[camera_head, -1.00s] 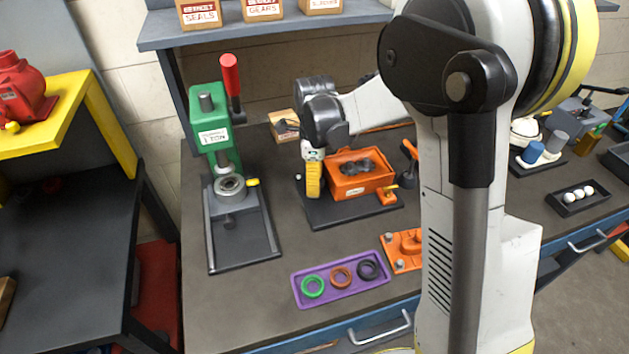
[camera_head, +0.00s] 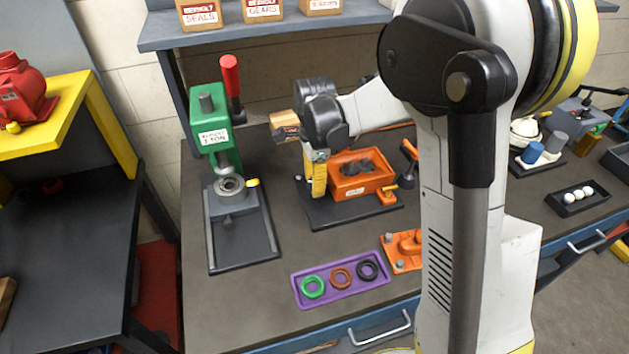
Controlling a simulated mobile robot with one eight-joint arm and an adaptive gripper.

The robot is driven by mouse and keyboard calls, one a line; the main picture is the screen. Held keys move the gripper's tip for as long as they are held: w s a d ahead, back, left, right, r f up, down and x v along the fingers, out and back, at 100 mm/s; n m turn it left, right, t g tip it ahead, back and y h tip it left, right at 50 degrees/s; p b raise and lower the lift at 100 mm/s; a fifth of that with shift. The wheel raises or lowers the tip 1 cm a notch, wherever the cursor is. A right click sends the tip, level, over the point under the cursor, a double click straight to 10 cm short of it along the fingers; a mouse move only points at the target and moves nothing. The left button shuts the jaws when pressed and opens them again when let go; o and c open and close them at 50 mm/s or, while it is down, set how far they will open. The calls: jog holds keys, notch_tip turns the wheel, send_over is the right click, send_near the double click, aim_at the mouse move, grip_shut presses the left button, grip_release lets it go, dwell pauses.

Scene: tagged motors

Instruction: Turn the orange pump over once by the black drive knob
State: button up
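The orange pump (camera_head: 358,185) sits on a dark base plate (camera_head: 330,215) on the workbench, its open top showing dark parts inside. My gripper (camera_head: 319,190) reaches down at the pump's left side, and its yellow fingers show edge-on beside the housing. The black drive knob cannot be made out; the fingers may be hiding it. Whether the fingers are apart or closed on something does not show.
A green press (camera_head: 215,130) with a red handle stands to the left. A cardboard box (camera_head: 284,122) is behind my wrist.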

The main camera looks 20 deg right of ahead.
jog(key=n, duration=0.5)
jog(key=shift+s+n, duration=0.15)
jog(key=shift+n, duration=0.15)
jog(key=n, duration=0.5)
jog(key=shift+d+n, duration=0.1)
jog(key=shift+n, duration=0.3)
jog(key=o, duration=1.2)
jog(key=shift+r, duration=4)
